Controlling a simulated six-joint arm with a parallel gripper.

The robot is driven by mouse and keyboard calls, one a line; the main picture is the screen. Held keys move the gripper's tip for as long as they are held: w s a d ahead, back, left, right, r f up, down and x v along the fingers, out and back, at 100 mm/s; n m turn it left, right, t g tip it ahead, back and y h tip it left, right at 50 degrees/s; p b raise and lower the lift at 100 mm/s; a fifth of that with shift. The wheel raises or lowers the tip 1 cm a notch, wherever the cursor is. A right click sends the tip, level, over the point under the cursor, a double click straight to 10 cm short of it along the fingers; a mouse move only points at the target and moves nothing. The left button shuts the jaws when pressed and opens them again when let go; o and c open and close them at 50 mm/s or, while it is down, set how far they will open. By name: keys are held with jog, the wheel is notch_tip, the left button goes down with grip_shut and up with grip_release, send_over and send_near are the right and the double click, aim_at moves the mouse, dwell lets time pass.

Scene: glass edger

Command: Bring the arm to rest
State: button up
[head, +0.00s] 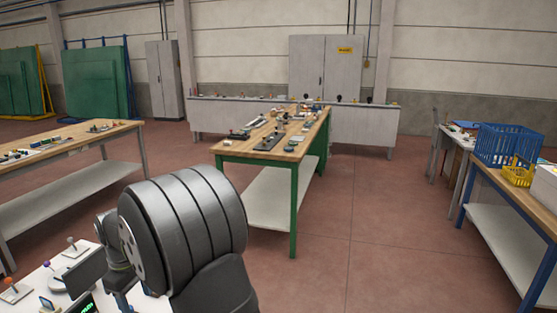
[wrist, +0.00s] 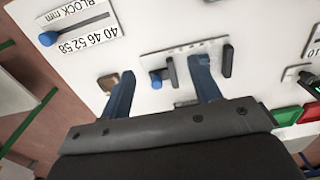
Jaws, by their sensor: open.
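A blue-knobbed slider marked "BLOCK mm" (wrist: 75,29) is at the panel's upper left. A small blue knob (wrist: 156,80) and dark upright pieces show near the fingers; I cannot tell whether the fingers touch any of them.
A green-legged workbench (head: 228,148) with tools stands ahead. A wooden bench (head: 125,127) is at left. A blue crate (head: 508,145) and a yellow basket (head: 517,174) are on the right table. Green and red buttons (wrist: 287,115) are beside my gripper. The red floor between benches is clear.

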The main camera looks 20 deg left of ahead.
jog(key=w+d, duration=0.4)
jog(key=d, duration=1.2)
jog(key=s+a+f, duration=0.1)
jog(key=a+f, duration=0.1)
jog(key=a, duration=0.1)
jog(key=s+a+f, duration=0.2)
jog(key=a, duration=0.1)
jog(key=s+a+f, duration=0.1)
jog(key=a+f, duration=0.2)
jog(key=a, duration=0.1)
jog(key=shift+s+f, duration=0.1)
jog(key=shift+s, duration=0.25)
notch_tip(320, 180, down, 2)
jog(key=shift+a, duration=0.15)
jog(key=shift+f, duration=0.6)
